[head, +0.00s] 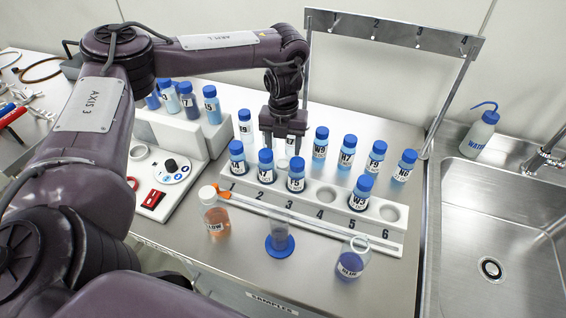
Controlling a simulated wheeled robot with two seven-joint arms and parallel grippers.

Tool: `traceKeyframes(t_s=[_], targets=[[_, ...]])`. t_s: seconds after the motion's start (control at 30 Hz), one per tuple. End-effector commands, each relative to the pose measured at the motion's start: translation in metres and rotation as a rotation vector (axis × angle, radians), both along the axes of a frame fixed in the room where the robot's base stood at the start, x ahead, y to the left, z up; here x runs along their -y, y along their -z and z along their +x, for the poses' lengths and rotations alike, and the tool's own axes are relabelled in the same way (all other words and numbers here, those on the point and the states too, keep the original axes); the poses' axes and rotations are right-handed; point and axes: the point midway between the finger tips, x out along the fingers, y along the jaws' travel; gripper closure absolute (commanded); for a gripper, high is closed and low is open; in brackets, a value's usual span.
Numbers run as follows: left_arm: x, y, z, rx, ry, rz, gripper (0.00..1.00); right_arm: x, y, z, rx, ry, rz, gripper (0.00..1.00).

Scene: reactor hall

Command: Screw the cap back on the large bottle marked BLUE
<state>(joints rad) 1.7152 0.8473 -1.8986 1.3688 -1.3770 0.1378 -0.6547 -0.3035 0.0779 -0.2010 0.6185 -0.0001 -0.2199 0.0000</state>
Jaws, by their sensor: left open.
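The large bottle marked BLUE (352,262) stands upright at the front right of the bench, with blue-violet liquid in it. Its neck shows no cap. I cannot pick out a loose cap that clearly belongs to it. My left gripper (283,142) points down above the back of the numbered rack (322,197), far behind and left of the bottle. Its two fingers are apart, among the small blue-capped vials; whether a vial stands between them is unclear. My right gripper is not in view.
A bottle of orange liquid (215,215) and a cylinder on a blue base (280,240) stand in front of the rack, left of the bottle. Several blue-capped vials stand in and behind the rack. A metal hook frame (393,32) rises behind. A sink (500,225) lies right.

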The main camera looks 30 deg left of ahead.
Motion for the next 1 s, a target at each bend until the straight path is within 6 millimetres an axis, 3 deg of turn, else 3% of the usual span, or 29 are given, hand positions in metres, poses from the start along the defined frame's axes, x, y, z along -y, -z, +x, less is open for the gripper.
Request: traceKeyframes(t_s=[0.27,0.47,0.63,1.0], targets=[[0.000,0.002,0.000,0.001,0.001,0.000,0.43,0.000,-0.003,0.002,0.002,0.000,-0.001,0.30],[0.001,0.028,-0.004,-0.002,0.002,0.001,0.43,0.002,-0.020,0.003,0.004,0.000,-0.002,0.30],[0.001,0.048,-0.004,0.000,0.000,0.000,0.43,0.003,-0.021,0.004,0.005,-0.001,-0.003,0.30],[0.001,0.052,-0.003,0.002,0.000,0.000,0.43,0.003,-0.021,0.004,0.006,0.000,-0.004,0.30]])
